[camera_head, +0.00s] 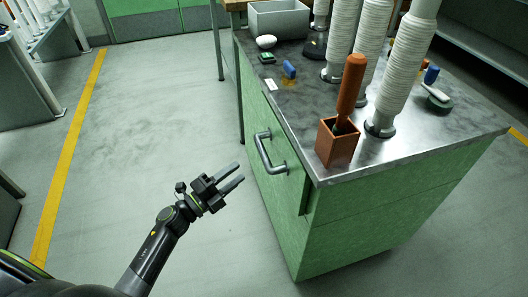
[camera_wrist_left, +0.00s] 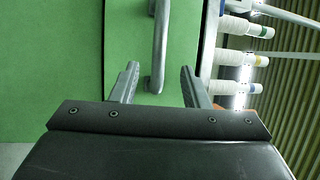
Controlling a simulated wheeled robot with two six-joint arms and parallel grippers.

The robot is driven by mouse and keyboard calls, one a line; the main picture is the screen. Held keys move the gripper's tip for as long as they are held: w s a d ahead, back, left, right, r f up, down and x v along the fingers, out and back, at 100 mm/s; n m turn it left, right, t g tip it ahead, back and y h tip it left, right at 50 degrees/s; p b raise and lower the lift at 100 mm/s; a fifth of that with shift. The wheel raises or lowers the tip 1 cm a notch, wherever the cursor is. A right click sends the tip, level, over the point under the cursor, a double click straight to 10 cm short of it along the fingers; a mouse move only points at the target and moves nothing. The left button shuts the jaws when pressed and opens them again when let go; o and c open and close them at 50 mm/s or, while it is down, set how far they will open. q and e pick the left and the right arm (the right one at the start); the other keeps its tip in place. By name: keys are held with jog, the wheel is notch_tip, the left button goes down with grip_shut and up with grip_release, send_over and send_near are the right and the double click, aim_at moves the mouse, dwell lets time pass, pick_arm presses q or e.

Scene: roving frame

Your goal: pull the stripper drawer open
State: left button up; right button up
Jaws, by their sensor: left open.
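The stripper drawer (camera_head: 279,184) is a green front in the side of a metal-topped cabinet, with a grey bar handle (camera_head: 265,156) on it. The drawer looks shut, or nearly so. My left gripper (camera_head: 236,174) is open and empty, a little to the left of the handle in the head view. In the left wrist view the handle (camera_wrist_left: 158,50) runs down between the two fingertips (camera_wrist_left: 160,80), with a finger on each side. I cannot tell whether a finger touches it. My right gripper is not in view.
On the metal top (camera_head: 300,125) stand an orange box (camera_head: 337,148) with an orange-handled tool, several tall white ribbed columns (camera_head: 405,65) and a grey bin (camera_head: 278,20). Floor left of the cabinet (camera_head: 130,130) is free up to a yellow line (camera_head: 68,160).

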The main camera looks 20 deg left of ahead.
aim_at(262, 154)
pick_arm(q)
jog(key=x, duration=1)
jog(key=shift+w+d+r, duration=0.1)
jog(key=shift+w+d, duration=0.1)
grip_shut()
